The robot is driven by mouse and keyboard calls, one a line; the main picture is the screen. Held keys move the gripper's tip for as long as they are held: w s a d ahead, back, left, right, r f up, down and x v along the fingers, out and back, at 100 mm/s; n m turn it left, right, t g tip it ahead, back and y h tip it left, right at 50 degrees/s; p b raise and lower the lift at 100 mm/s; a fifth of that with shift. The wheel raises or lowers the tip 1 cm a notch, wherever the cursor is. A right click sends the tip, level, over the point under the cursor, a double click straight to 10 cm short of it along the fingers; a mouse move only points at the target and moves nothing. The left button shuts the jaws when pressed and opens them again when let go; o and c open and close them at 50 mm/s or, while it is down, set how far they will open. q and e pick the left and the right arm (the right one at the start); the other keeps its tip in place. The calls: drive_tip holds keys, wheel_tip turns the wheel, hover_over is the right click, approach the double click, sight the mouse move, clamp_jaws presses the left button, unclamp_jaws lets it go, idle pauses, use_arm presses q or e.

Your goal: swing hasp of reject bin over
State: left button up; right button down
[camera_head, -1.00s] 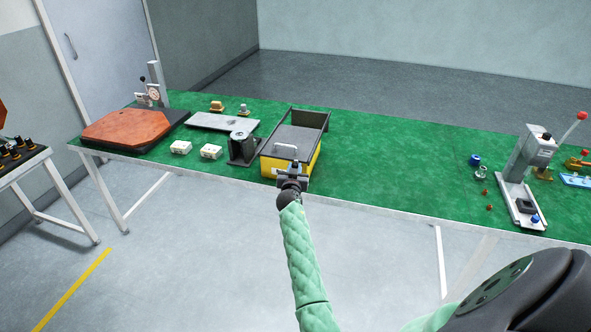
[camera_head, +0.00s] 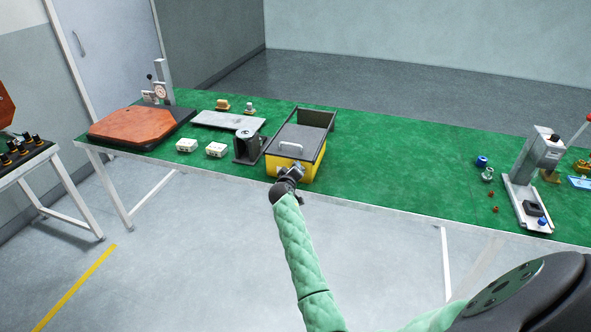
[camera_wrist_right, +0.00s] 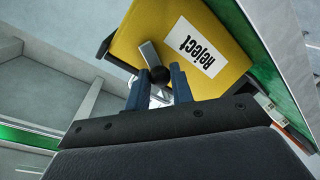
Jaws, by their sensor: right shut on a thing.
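The reject bin (camera_head: 309,168) is yellow with a dark rim and a grey lid (camera_head: 301,138) that has a pale handle. It stands at the table's front edge. In the right wrist view its yellow front (camera_wrist_right: 145,22) carries a white "Reject" label (camera_wrist_right: 196,47). A silver hasp (camera_wrist_right: 149,53) with a dark ball knob (camera_wrist_right: 159,75) lies against that front, tilted in the picture. My right gripper (camera_wrist_right: 160,88) has its blue fingers on either side of the knob and is shut on it. It also shows in front of the bin in the head view (camera_head: 291,173). My left gripper is out of view.
A dark stand (camera_head: 247,148) is close to the bin's left, with white boxes (camera_head: 217,150) beyond it. A lever press (camera_head: 532,165) and small parts stand at the right. The green table between bin and press is mostly clear.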

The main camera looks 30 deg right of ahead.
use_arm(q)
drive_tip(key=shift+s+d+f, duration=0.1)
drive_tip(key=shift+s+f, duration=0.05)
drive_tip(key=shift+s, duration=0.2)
use_arm(e)
drive_tip(key=shift+w+a+f+n+g+h, duration=0.15)
drive_tip(key=shift+f+n+g+h, duration=0.2)
drive_tip(key=shift+n, duration=0.85)
drive_tip(key=shift+w+a+f+n+g+h, duration=0.15)
drive_tip(key=shift+f+n+g, duration=0.25)
drive_tip(key=shift+n, duration=0.8)
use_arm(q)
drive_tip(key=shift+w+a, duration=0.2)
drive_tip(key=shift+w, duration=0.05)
use_arm(e)
drive_tip(key=shift+s, duration=0.1)
drive_tip(key=c, duration=1.2)
unclamp_jaws()
